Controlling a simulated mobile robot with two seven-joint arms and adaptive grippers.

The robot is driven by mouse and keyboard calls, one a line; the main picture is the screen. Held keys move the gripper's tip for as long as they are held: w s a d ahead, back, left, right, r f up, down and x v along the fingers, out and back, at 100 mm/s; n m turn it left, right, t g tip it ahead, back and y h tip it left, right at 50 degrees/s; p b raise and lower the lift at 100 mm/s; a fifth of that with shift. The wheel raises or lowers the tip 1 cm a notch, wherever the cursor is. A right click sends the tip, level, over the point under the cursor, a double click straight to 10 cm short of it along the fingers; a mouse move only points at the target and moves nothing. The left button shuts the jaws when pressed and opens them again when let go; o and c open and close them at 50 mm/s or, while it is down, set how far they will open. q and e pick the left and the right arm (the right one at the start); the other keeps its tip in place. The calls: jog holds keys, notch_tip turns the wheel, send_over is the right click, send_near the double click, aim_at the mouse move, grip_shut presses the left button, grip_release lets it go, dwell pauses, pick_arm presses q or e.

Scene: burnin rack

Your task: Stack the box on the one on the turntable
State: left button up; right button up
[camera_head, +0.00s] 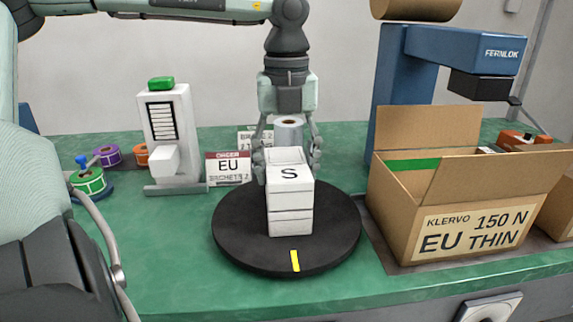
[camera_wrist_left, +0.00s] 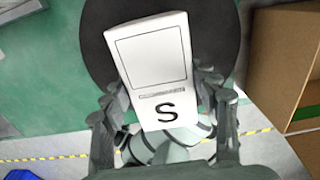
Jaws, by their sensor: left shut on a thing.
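My left gripper (camera_head: 288,160) is shut on a white box marked S (camera_head: 290,172), with its fingers on the box's left and right sides. In the left wrist view the box (camera_wrist_left: 150,60) fills the space between the fingers. Below it in the head view, a white box (camera_head: 291,220) stands on the black turntable (camera_head: 240,240). The upper box sits right over the lower one, roughly in line; I cannot tell whether they touch fully. The turntable has a yellow mark at its front. My right gripper is not in view.
An open cardboard carton (camera_head: 400,215) stands right of the turntable. A blue machine (camera_head: 390,90) rises behind it. A white device (camera_head: 168,130), an order card (camera_head: 228,169) and tape rolls (camera_head: 90,181) are at the left. The green bench (camera_head: 170,250) is clear at front left.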

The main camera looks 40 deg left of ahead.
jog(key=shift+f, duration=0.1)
pick_arm(q)
jog(key=shift+f, duration=0.1)
jog(key=o, duration=1.3)
jog(key=shift+c, duration=0.2)
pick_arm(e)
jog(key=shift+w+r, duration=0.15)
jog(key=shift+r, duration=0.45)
